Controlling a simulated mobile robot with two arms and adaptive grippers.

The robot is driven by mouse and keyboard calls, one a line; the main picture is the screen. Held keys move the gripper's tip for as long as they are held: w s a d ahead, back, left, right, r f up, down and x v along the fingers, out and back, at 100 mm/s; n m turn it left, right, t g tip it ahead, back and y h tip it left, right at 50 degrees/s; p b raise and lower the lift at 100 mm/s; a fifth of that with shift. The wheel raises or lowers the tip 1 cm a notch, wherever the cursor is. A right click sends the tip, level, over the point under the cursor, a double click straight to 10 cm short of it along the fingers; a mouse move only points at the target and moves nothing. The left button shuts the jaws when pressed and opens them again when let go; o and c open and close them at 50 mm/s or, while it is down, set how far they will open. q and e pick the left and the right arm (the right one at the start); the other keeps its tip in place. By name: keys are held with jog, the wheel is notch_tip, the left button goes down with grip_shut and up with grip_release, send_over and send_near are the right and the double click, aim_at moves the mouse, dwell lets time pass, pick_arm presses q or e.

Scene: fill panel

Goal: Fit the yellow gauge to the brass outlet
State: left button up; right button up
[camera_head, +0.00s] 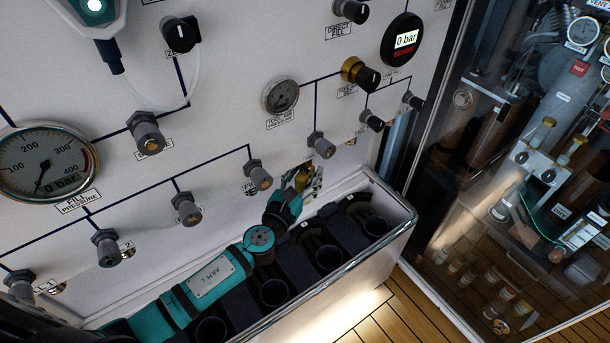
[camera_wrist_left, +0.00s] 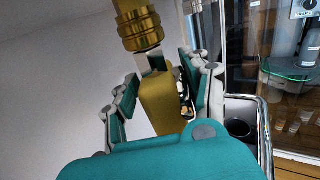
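The yellow gauge (camera_wrist_left: 160,101) is between the fingers of my left gripper (camera_wrist_left: 160,85) in the left wrist view, and the fingers close on its sides. Its dial side is turned to the right and is partly hidden by the right finger. The brass outlet (camera_wrist_left: 138,22) is just beyond the gauge's stem end, nearly in line with it. I cannot tell whether they touch. In the head view, my left gripper (camera_head: 305,180) is low on the panel with the small yellow gauge (camera_head: 299,179) in it. My right gripper is not in view.
A trough with dark round cups (camera_head: 328,257) runs below my left arm, its pale rim (camera_head: 405,225) close to the gripper. Grey capped outlets (camera_head: 186,208) line the panel to the left. A glass-fronted cabinet (camera_head: 500,180) stands at the right.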

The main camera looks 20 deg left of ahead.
pick_arm(q)
jog(key=shift+o, duration=0.5)
jog(key=shift+f, duration=0.1)
jog(key=shift+s, duration=0.1)
jog(key=shift+s+f, duration=0.1)
jog(key=shift+s, duration=0.15)
jog(key=s+a, duration=0.1)
jog(key=s, duration=1)
jog(key=shift+s+a+r, duration=0.15)
jog(key=shift+a+r, duration=0.05)
jog(key=shift+a, duration=0.1)
